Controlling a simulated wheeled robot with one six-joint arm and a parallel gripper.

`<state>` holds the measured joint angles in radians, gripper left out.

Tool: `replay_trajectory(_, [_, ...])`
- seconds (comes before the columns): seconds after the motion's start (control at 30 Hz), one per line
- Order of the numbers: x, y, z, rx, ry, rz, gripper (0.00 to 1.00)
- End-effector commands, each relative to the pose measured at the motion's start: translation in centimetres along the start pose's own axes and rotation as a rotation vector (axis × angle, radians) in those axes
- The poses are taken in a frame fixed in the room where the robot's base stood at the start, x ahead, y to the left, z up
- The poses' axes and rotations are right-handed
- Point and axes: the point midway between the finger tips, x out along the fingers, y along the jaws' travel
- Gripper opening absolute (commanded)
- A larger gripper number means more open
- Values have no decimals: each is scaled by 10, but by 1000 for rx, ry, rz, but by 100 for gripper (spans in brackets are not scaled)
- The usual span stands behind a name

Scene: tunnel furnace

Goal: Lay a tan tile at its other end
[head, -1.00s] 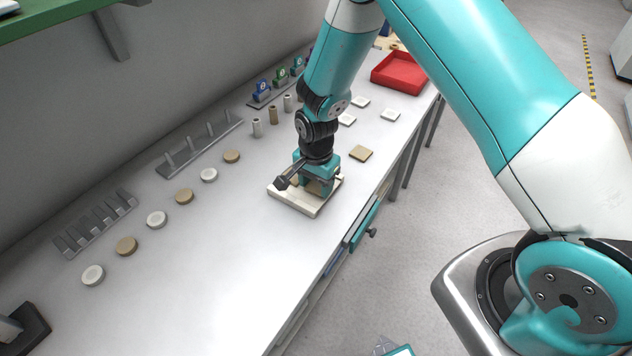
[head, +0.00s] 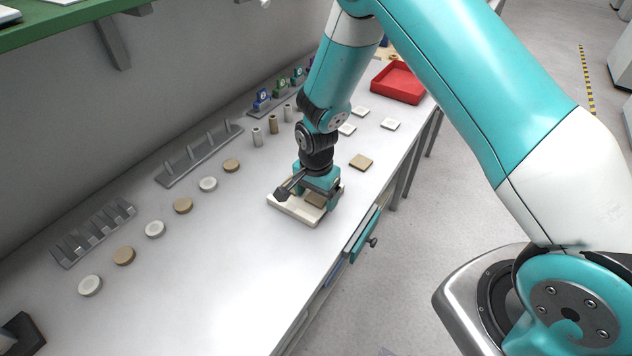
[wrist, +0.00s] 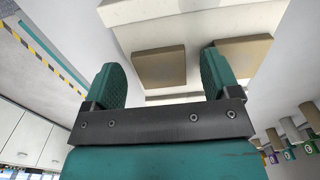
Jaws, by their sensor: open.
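A cream tray-like board (head: 293,208) lies on the bench below my gripper (head: 318,194). One tan tile (head: 315,199) shows on it in the head view, partly covered by the gripper. In the wrist view a tan tile (wrist: 158,67) shows between the fingers of my gripper (wrist: 166,78), with gaps to both. A second tan tile (wrist: 243,55) shows there on the same board (wrist: 190,14), partly behind the right finger. My gripper is open and holds nothing. Another tan tile (head: 361,162) lies on the bench to the right of the board.
White tiles (head: 390,124) and a red tray (head: 398,84) are farther back. Round tan and white discs (head: 183,205), grey racks (head: 200,152) and small cylinders (head: 273,124) line the left side. An open drawer (head: 362,232) juts from the bench front.

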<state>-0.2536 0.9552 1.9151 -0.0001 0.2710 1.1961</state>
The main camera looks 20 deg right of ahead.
Motion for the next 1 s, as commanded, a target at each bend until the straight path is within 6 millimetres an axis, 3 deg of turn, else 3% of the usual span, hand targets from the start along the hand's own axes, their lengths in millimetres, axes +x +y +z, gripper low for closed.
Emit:
replay_trajectory(0.17, [-22, -1, 0, 0, 2, -5, 82])
replay_trajectory(0.5, [-108, -1, 0, 0, 3, -7, 82])
replay_trajectory(0.7, [-149, 0, 0, 0, 2, -4, 82])
replay_trajectory(1.0, [-172, 0, 0, 0, 0, -1, 82])
